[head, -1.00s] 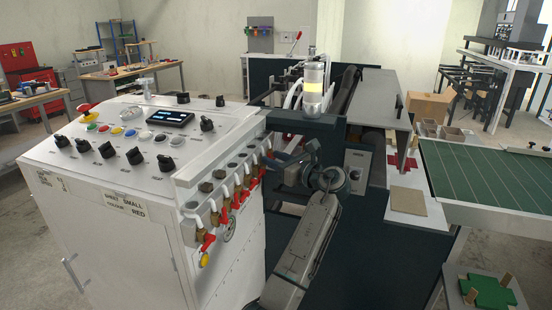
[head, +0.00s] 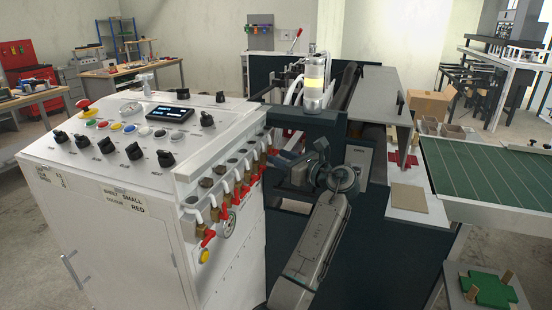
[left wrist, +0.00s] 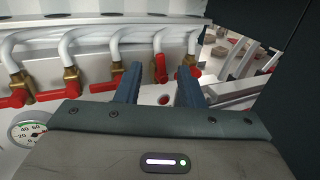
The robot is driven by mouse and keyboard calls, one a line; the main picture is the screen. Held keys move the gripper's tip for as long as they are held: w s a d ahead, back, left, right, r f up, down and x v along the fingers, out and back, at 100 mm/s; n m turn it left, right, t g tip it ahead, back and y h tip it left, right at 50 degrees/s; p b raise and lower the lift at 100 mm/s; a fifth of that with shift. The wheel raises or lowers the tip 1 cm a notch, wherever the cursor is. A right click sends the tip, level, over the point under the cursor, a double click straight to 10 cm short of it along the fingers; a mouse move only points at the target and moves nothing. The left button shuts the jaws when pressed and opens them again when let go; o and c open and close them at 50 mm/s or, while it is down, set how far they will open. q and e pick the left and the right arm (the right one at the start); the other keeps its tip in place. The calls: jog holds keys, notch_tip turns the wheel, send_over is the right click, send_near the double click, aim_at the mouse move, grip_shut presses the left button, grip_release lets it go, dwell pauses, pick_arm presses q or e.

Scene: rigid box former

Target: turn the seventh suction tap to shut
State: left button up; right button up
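A row of suction taps (left wrist: 160,69), brass bodies with red handles on white hoses, runs along the machine's side; it also shows in the head view (head: 237,190). The exact tap number cannot be read. In the head view my left gripper (head: 284,165) is beside the row's far end, partly hidden. My right gripper is out of view.
A pressure gauge (left wrist: 27,132) sits below the taps. The control panel (head: 95,170) with knobs and buttons is above and left of them. A dark machine frame (head: 305,122) stands close to my arm. A green-topped table (head: 485,180) is at the right.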

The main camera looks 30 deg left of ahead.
pick_arm(q)
jog(key=d, duration=0.1)
jog(key=d+b, duration=0.1)
jog(key=d, duration=0.3)
jog(key=shift+s+d, duration=0.15)
jog(key=shift+s, duration=0.25)
